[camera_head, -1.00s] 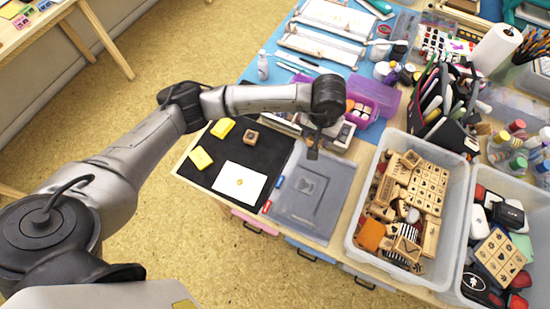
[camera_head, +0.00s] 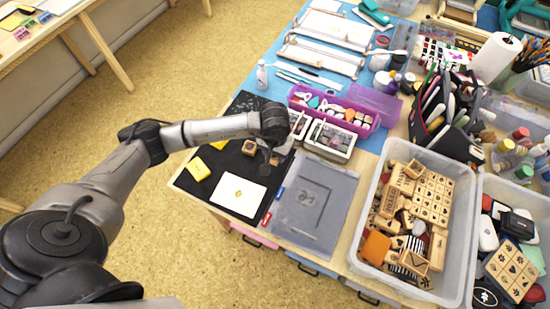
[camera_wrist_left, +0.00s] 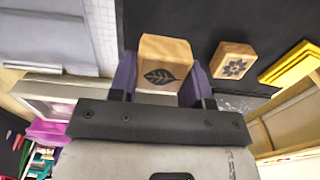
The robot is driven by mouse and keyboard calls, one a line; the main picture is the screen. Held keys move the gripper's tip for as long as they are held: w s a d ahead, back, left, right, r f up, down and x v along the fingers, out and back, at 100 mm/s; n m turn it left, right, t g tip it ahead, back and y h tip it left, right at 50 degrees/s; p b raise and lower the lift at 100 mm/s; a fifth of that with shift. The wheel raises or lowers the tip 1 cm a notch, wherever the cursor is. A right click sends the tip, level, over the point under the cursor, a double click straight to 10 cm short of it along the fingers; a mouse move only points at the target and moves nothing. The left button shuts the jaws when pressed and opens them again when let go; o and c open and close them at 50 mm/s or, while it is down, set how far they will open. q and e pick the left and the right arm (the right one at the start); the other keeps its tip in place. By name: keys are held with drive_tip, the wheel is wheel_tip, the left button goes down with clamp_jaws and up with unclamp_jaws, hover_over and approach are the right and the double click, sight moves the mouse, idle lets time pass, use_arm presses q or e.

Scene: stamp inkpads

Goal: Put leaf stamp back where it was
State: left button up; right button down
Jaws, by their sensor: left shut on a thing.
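The leaf stamp (camera_wrist_left: 162,66), a light wooden block with a dark leaf picture, is between the purple fingers of my left gripper (camera_wrist_left: 161,78) in the left wrist view. The gripper is shut on it. In the head view my left gripper (camera_head: 268,157) hangs over the right part of the black mat (camera_head: 218,160); the stamp is too small to make out there. A wooden flower stamp (camera_wrist_left: 232,61) sits on the mat beside the held stamp in the wrist view, and it also shows in the head view (camera_head: 249,147). My right gripper is not in view.
On the mat are yellow inkpads (camera_head: 198,169) and a white card (camera_head: 238,194) with a yellow mark. A grey translucent case (camera_head: 312,205) lies right of the mat. A purple box (camera_head: 340,108) and stamp trays stand behind. A tub of stamps (camera_head: 455,225) is farther right.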

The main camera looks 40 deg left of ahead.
sight(275, 159)
use_arm(q)
drive_tip(key=shift+f+b, duration=0.35)
drive_tip(key=shift+f, duration=1.65)
drive_tip(key=shift+f, duration=0.1)
drive_tip(key=shift+f, duration=0.1)
drive_tip(key=o, duration=0.8)
